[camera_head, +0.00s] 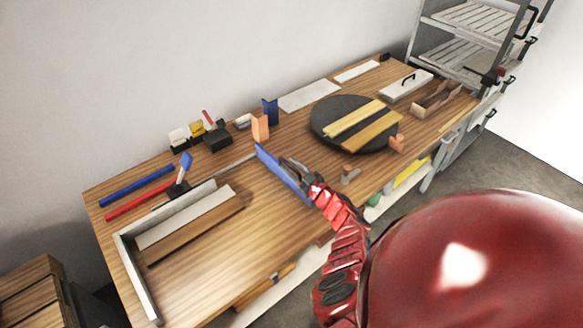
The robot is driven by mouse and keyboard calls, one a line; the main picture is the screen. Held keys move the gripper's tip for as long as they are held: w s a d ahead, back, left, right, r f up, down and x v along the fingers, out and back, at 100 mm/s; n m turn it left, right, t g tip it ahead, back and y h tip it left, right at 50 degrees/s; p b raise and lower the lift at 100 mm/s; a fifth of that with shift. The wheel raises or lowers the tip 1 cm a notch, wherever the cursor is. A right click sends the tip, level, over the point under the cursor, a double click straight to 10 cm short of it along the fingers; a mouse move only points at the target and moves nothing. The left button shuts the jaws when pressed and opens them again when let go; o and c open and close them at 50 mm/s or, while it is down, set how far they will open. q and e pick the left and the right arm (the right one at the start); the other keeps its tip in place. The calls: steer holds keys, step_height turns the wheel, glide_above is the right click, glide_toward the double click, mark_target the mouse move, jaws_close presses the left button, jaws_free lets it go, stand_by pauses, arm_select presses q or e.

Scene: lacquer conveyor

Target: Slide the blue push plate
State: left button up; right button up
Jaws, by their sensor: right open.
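The blue push plate (273,165) stands as a long narrow blue strip near the middle of the wooden table, running from upper left to lower right. My right gripper (293,168) is close against its right side, with the fingers at the plate's upper face. The gripper is open. I cannot tell whether the fingers touch the plate. Part of the plate's lower right end is near my red wrist. My left gripper is not in view.
Left of the plate, a grey L-shaped frame (127,262) borders white and brown boards (195,228). Right of the gripper, a black round turntable (322,112) carries yellow boards. Small blocks and tools (217,139) line the back edge. Bare wood (235,240) lies between boards and plate.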

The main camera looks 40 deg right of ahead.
steer(key=shift+c, duration=0.3)
jaws_close()
steer(key=shift+r, duration=0.15)
stand_by(1.1)
